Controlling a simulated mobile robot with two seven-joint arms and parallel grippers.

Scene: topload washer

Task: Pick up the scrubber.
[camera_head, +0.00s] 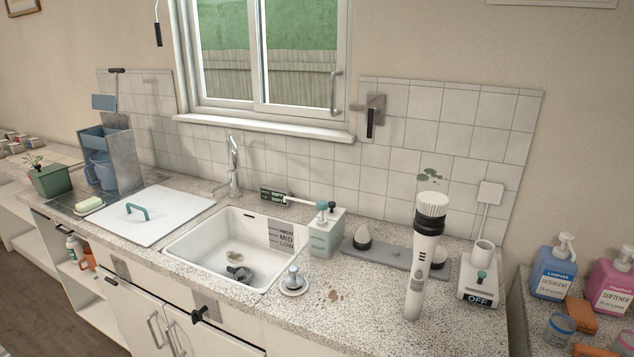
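The scrubber (420,268) is a white, long-handled tool with a round bristle brush head on top and dark bands around its body. It stands roughly upright at the right part of the speckled counter (362,322), brush end up, its foot near the front of the counter. I cannot tell whether it floats slightly or rests fully on the surface. Neither of my grippers shows in the head view.
Behind the scrubber lies a grey tray (385,257) with brush heads. A white device marked OFF (480,283) stands close to its right. A sink (205,248), a metal knob (293,282) and a mint box (326,235) are to the left. Bottles (553,272) stand far right.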

